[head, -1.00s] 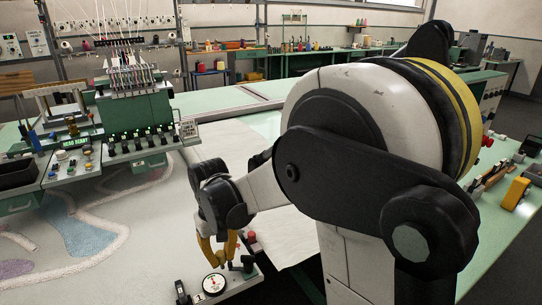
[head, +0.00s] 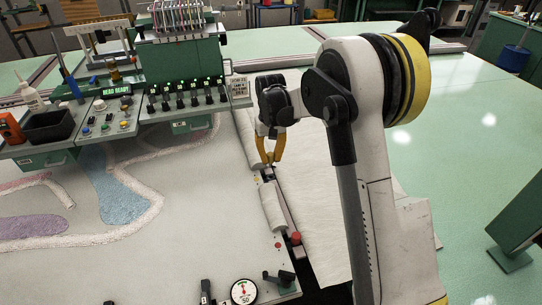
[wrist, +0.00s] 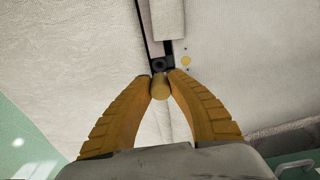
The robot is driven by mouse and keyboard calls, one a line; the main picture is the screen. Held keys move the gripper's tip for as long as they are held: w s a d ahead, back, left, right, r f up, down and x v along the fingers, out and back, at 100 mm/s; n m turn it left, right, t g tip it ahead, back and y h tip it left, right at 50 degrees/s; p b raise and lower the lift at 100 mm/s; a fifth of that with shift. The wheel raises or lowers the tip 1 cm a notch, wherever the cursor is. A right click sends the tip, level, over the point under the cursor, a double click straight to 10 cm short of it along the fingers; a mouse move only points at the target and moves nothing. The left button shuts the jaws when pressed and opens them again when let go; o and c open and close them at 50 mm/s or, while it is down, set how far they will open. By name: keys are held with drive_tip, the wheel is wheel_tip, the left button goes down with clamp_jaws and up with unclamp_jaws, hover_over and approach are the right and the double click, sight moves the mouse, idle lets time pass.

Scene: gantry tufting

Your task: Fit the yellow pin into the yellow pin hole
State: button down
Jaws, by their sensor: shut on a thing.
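In the wrist view, my gripper (wrist: 160,90) is shut on the yellow pin (wrist: 160,89), a short dull-yellow cylinder between the fingertips. A dark round hole (wrist: 159,64) lies just beyond the pin in a dark fitting; a yellow dot (wrist: 186,60) beside it marks it as the yellow pin hole. The pin appears apart from the hole, though its far end is hidden. In the head view, my gripper (head: 270,158) is over the gap at the tufted cloth's right edge, close to the fitting; the pin is too small to make out there.
White rolls (head: 273,207) line the cloth edge near the gripper. A red knob (head: 295,238), a dial gauge (head: 243,291) and a dark clamp (head: 280,278) stand nearer the front. The green tufting machine (head: 185,75) stands behind to the left. The green table at right is mostly clear.

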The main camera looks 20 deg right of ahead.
sight(271, 166)
drive_tip(key=shift+f+b, duration=1.2)
drive_tip(key=shift+f, duration=0.85)
drive_tip(key=shift+s+f, duration=0.1)
drive_tip(key=shift+f, duration=0.05)
drive_tip(key=shift+f+b, duration=1.25)
drive_tip(key=shift+f, duration=0.3)
drive_tip(key=c, duration=1.3)
unclamp_jaws()
drive_tip(key=shift+c, duration=0.2)
drive_tip(key=shift+o, duration=0.2)
drive_tip(key=shift+r, duration=0.15)
wheel_tip(271, 166, up, 12)
drive_tip(key=shift+s+f, duration=0.1)
drive_tip(key=shift+s, duration=0.05)
